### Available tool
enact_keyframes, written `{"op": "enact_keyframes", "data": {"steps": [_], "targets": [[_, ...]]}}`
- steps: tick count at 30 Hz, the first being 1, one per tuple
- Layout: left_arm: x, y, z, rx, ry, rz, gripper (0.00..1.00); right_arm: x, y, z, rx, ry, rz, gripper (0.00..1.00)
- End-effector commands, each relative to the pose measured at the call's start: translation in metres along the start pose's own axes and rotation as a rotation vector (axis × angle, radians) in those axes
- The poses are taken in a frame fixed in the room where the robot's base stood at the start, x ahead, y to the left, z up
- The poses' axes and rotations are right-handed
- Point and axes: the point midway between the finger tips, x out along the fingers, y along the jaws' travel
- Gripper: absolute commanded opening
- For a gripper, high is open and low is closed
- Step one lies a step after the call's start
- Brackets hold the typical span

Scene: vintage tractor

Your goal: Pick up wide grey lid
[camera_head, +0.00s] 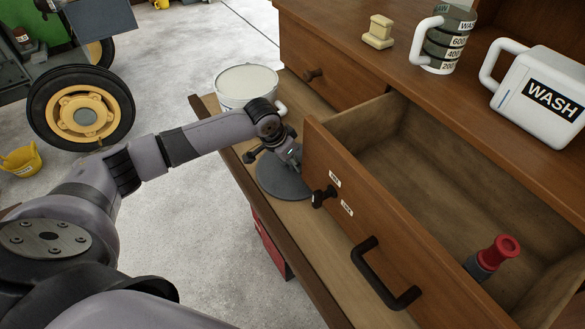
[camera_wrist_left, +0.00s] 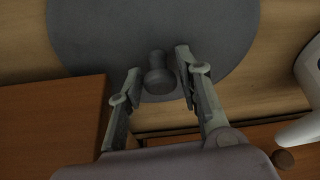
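The wide grey lid (camera_head: 272,178) lies flat on the wooden bench ledge, beside the front of the open drawer. In the left wrist view the lid (camera_wrist_left: 90,35) fills the upper middle, with its round knob (camera_wrist_left: 158,74) standing up. My left gripper (camera_head: 292,160) reaches down over the lid close to the drawer front. In the wrist view its fingers (camera_wrist_left: 158,66) are apart, one on each side of the knob, with gaps visible. In the head view the arm and gripper hide part of the lid and its knob. My right gripper is not in view.
The open drawer (camera_head: 375,235), with a black handle (camera_head: 380,280), borders the lid on the right. A red-and-grey object (camera_head: 492,258) lies inside. A white pot (camera_head: 246,84) stands behind the lid. A WASH jug (camera_head: 540,95) and measuring cup (camera_head: 445,40) stand on the upper bench.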

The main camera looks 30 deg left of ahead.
Motion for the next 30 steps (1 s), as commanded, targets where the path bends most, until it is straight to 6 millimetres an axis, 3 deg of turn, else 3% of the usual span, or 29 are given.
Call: {"op": "enact_keyframes", "data": {"steps": [13,30], "targets": [[-0.0003,-0.0002,-0.0001,0.0,0.0,0.0,0.01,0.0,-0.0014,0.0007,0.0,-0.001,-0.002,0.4],[-0.0066,-0.0003,-0.0028,-0.001,0.001,0.0,0.0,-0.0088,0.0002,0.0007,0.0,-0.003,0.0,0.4]]}}
